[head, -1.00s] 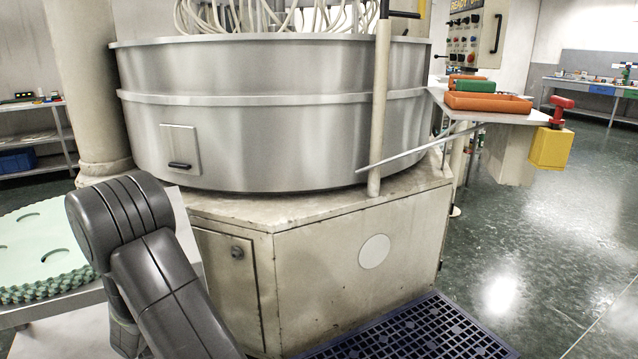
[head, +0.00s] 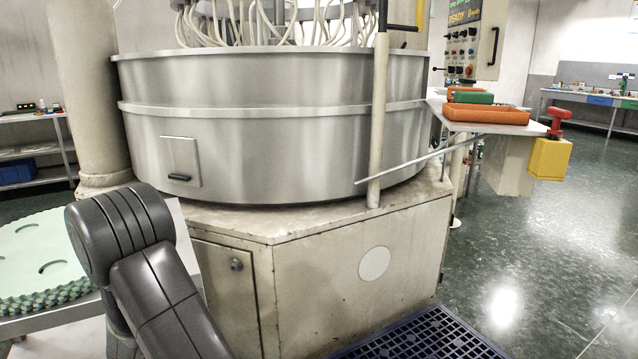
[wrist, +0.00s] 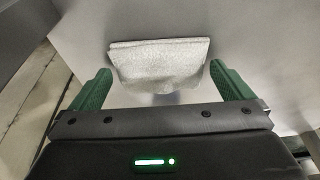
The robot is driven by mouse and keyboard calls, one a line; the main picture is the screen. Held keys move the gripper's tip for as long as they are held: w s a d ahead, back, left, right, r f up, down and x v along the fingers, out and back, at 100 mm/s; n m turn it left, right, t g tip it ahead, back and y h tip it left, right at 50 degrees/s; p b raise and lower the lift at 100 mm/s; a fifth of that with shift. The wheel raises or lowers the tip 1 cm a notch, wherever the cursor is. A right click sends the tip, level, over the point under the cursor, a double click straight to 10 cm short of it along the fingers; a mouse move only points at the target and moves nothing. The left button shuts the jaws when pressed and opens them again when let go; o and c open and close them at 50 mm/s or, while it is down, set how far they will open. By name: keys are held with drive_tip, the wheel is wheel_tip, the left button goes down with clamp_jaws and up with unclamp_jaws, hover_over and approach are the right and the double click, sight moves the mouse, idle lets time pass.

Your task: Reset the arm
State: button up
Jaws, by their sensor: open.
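My gripper (wrist: 160,92) shows in the wrist view with its two green fingers spread wide apart. Nothing is between the fingertips. Beyond them a pale, speckled folded cloth or pad (wrist: 160,62) lies on a plain grey surface (wrist: 262,55); I cannot tell how far it is from the fingers. In the head view my dark arm is bent at the lower left, and the gripper itself is out of that picture.
A large round steel machine (head: 290,150) on a cream base (head: 320,270) fills the middle. A table with green toothed discs (head: 40,255) stands at left. A shelf with orange trays (head: 487,115) and a yellow box (head: 549,158) is at right. A blue grate (head: 425,338) lies in front; the floor at right is clear.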

drive_tip(key=shift+r+p, duration=0.15)
drive_tip(key=shift+p, duration=0.15)
drive_tip(key=p+v, duration=0.1)
drive_tip(key=v, duration=0.1)
drive_tip(key=shift+s+r, duration=0.15)
drive_tip(key=shift+r, duration=0.25)
drive_tip(key=s+d+b, duration=0.3)
drive_tip(key=s+d, duration=0.3)
drive_tip(key=s, duration=0.4)
drive_tip(key=w+a+p, duration=0.1)
drive_tip(key=w, duration=0.2)
drive_tip(key=w+a+p, duration=0.1)
drive_tip(key=w+a, duration=0.1)
drive_tip(key=w, duration=0.1)
drive_tip(key=w+a, duration=0.2)
drive_tip(key=w, duration=0.1)
drive_tip(key=shift+w+a+f+p, duration=0.1)
drive_tip(key=shift+a+p, duration=0.15)
drive_tip(key=shift+p, duration=0.15)
drive_tip(key=f, duration=0.1)
drive_tip(key=w+f, duration=0.1)
drive_tip(key=a+f+b, duration=0.1)
drive_tip(key=shift+w, duration=0.35)
drive_tip(key=shift+d+r, duration=0.1)
drive_tip(key=shift+b, duration=0.3)
